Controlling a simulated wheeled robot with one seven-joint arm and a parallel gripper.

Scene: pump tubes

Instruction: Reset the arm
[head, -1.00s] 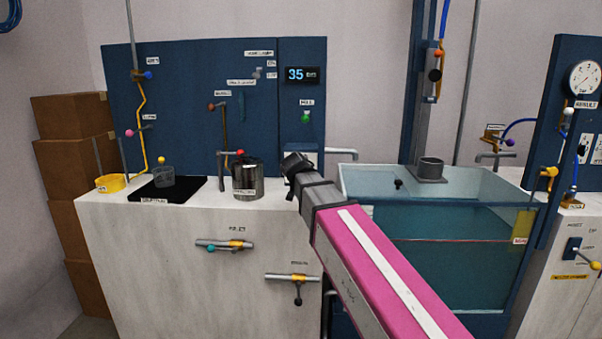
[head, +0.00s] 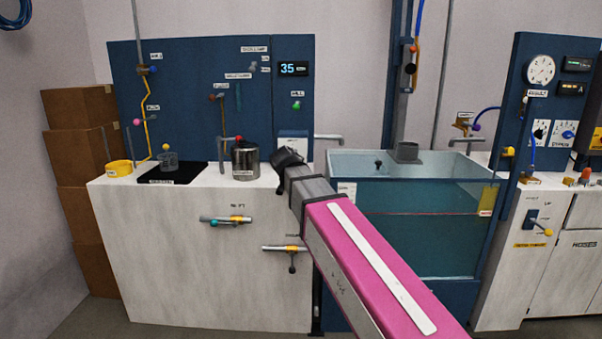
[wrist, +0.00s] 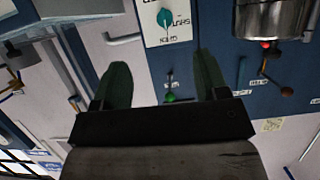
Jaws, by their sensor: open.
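My gripper shows in the wrist view (wrist: 160,85) with its two dark green fingers spread apart and nothing between them. In the head view my gripper (head: 284,160) is at the far end of my pink and grey arm, just right of the metal pot (head: 245,161) on the white counter. The fingers are too small there to make out. The metal pot also shows at the top right of the wrist view (wrist: 272,17).
A water tank (head: 425,232) stands right of my arm. A blue panel (head: 185,80) rises behind. Cardboard boxes (head: 75,165) are stacked at left.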

